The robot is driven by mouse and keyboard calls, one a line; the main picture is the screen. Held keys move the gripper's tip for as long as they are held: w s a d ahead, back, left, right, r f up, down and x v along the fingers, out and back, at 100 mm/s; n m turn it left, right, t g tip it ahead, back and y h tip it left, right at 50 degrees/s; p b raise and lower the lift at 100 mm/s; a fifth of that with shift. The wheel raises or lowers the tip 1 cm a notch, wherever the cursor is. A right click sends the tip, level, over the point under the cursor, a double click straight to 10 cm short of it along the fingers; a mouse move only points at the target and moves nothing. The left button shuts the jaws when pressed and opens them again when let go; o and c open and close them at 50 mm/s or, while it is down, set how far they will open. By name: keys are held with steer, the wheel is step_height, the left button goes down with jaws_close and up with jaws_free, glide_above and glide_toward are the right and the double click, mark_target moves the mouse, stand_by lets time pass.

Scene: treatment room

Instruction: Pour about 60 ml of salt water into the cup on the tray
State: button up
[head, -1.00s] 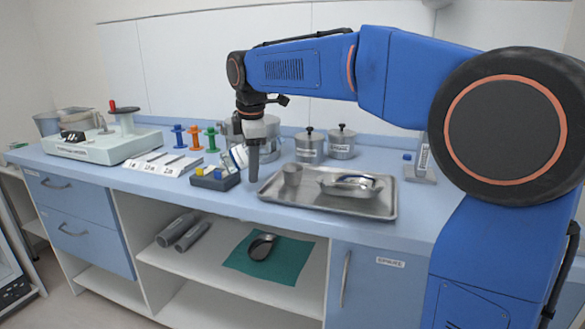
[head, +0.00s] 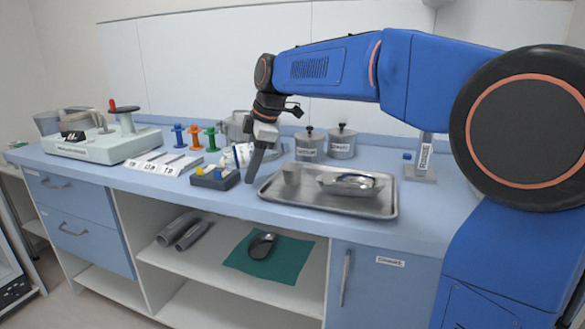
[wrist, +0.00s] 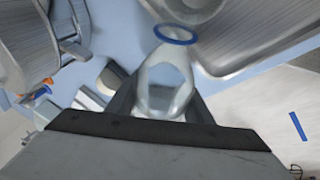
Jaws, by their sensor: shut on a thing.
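My gripper (head: 254,172) is shut on a clear bottle (wrist: 166,82), seen between the fingers in the wrist view. The bottle's neck has a blue ring and points towards the cup. In the head view the bottle (head: 240,156) shows a white and blue side left of the finger and is tilted; its neck is hidden. The metal cup (head: 291,175) stands upright on the left end of the metal tray (head: 330,208), to the right of my gripper. In the wrist view the cup (wrist: 190,10) is close beyond the blue ring. I cannot see any liquid stream.
A metal kidney dish (head: 350,185) with instruments lies on the tray right of the cup. Two lidded metal jars (head: 325,145) stand behind it. A dark block (head: 214,179) with yellow and blue parts, labelled cards (head: 165,165) and a large pot (head: 235,128) are nearby.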

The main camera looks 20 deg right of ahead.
steer(key=shift+a+r+y, duration=0.1)
steer(key=shift+y, duration=0.3)
steer(key=shift+a, duration=0.55)
steer(key=shift+a, duration=0.1)
steer(key=shift+a+y+p, duration=0.1)
steer(key=shift+y+p, duration=0.2)
steer(key=shift+p, duration=0.05)
stand_by(1.6)
steer(key=shift+h, duration=0.4)
steer(key=shift+d+h, duration=0.25)
steer(key=shift+h, duration=0.65)
